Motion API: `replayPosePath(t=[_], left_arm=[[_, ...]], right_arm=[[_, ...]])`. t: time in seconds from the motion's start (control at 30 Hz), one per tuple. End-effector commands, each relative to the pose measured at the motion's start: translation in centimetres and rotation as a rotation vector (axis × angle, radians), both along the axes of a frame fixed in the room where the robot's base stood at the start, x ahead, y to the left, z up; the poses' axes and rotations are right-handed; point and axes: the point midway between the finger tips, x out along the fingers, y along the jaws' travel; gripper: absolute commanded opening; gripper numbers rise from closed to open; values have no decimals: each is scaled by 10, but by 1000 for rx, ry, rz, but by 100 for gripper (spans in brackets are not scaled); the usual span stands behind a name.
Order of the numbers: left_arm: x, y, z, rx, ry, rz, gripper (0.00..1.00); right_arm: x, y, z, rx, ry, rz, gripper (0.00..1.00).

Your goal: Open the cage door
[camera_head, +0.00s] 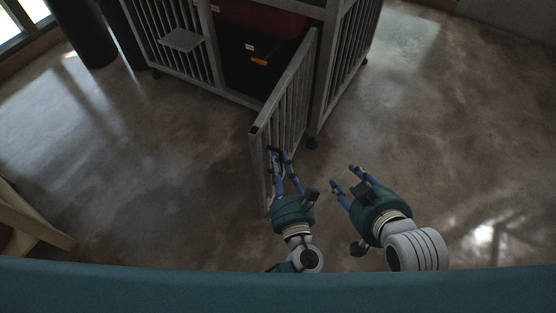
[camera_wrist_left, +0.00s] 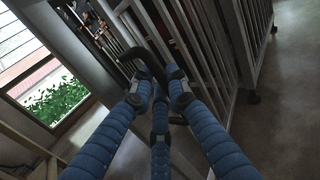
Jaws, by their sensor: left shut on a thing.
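The grey barred cage (camera_head: 175,45) stands at the top of the head view. Its barred door (camera_head: 258,135) is swung outward toward me, leaving the front opening exposed. My left gripper (camera_head: 279,157) is at the free end of the door. In the left wrist view its blue padded fingers (camera_wrist_left: 158,92) are closed around a dark curved handle (camera_wrist_left: 146,57); the exact contact is partly hidden by the fingers. My right gripper (camera_head: 345,178) is to the right of the door, with its fingers apart, empty and touching nothing.
Red and black items (camera_head: 262,58) are inside the cage. Dark cylinders (camera_head: 85,35) stand left of it. A wooden piece of furniture (camera_head: 30,225) is at the lower left. The concrete floor (camera_head: 150,150) is clear left and right of the door.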

Motion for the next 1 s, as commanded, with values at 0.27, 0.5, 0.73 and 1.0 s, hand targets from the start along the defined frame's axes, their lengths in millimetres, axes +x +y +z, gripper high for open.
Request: replayPosePath(t=[0.27,0.5,0.73,1.0], left_arm=[[-1,1,-3,1,6,1,31],[0,0,-1,0,3,0,31],[-21,-4,-2,-1,4,-1,31],[-78,-16,-3,0,7,-2,31]], right_arm=[[-1,1,-1,3,2,0,40],[-2,2,-1,4,6,1,40],[-2,1,-1,3,5,1,40],[-1,1,-1,2,2,1,40]])
